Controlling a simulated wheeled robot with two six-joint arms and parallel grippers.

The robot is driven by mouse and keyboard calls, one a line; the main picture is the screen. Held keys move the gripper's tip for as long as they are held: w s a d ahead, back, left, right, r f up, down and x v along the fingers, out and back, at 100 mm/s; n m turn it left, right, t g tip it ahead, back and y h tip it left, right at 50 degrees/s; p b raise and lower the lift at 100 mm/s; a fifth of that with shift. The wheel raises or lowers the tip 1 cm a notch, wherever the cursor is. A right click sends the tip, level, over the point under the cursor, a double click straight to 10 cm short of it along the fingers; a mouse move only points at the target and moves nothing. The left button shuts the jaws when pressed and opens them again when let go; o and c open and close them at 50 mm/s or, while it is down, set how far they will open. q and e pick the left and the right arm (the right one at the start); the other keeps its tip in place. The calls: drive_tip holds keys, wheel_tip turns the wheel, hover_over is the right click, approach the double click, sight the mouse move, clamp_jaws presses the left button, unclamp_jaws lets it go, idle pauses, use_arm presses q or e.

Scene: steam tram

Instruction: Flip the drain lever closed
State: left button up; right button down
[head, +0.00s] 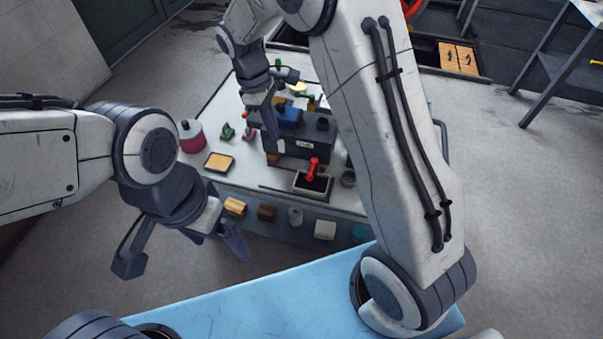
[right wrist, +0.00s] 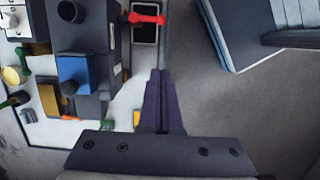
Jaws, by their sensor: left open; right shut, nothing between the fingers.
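A red lever (head: 312,168), the likeliest drain lever, stands over a dark open tray (head: 326,187) at the near end of the dark steam tram model (head: 300,148). In the right wrist view the red lever (right wrist: 147,19) lies across one end of the tray (right wrist: 145,35), at the top. My right gripper (head: 276,136) is over the table beside the tram. Its fingers (right wrist: 160,75) are shut and empty, pointing towards the lever but apart from it. My left gripper (head: 222,243) is open and empty, in front of the table's near left side.
A blue surface (head: 250,300) lies in front. My right arm covers the table's right side.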

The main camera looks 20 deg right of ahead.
sight(312, 170)
use_arm(q)
drive_tip(key=shift+f+b, duration=0.35)
drive_tip(key=shift+f, duration=0.5)
use_arm(e)
drive_tip(key=f, duration=0.1)
drive_tip(key=w+d+f, duration=0.1)
drive_tip(key=f, duration=0.1)
drive_tip(key=shift+w+d, duration=0.3)
drive_tip(key=shift+w, duration=0.1)
drive_tip(key=shift+f, duration=0.1)
use_arm(q)
drive_tip(key=shift+f+b, duration=0.55)
use_arm(e)
drive_tip(key=s+d+f, duration=0.3)
drive_tip(key=d+f, duration=0.2)
drive_tip(key=f, duration=0.5)
drive_tip(key=shift+s+f, duration=0.2)
drive_tip(key=shift+s, duration=0.1)
use_arm(q)
drive_tip(key=shift+d, duration=0.1)
